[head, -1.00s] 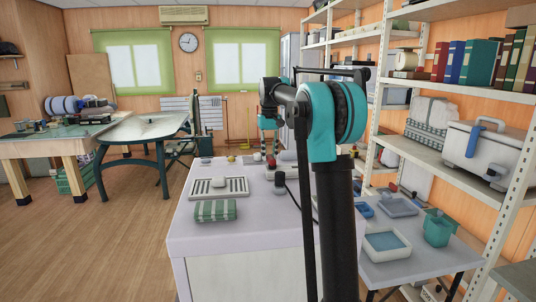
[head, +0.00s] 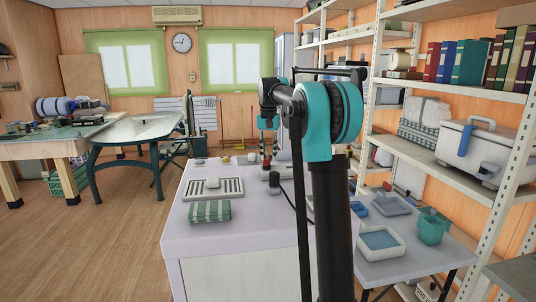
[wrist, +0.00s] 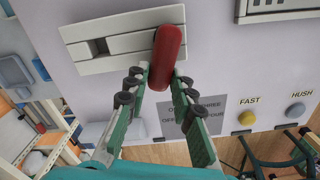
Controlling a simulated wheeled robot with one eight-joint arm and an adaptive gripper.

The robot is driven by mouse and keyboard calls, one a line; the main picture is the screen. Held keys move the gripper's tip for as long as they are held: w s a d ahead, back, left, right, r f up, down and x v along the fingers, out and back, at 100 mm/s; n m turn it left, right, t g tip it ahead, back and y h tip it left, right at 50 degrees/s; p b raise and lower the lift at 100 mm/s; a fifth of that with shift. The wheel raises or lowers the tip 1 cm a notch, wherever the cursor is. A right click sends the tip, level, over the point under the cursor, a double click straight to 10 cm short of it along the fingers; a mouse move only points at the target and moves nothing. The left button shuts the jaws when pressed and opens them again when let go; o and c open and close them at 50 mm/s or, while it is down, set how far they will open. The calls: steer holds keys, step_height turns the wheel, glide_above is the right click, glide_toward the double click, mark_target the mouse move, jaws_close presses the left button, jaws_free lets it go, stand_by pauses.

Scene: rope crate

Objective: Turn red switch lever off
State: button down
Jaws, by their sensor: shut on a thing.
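The red switch lever (wrist: 168,55) stands up from a white slotted switch plate (wrist: 92,56) in the wrist view. My gripper (wrist: 159,84) is shut on the lever, with one finger on each side of its lower part. The lever sits at the right end of the plate, and an empty slot shows to its left. In the head view my gripper (head: 267,154) is small, at the far part of the bench, over the switch area. My own arm stands in front of part of the bench there.
On the bench (head: 255,225) are a grille (head: 229,186) and a green striped block (head: 210,211). Shelving (head: 420,160) stands at right.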

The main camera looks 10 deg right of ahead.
mark_target(269, 155)
steer(key=c, duration=1.3)
jaws_free()
step_height(269, 155, up, 12)
steer(key=shift+r, duration=0.1)
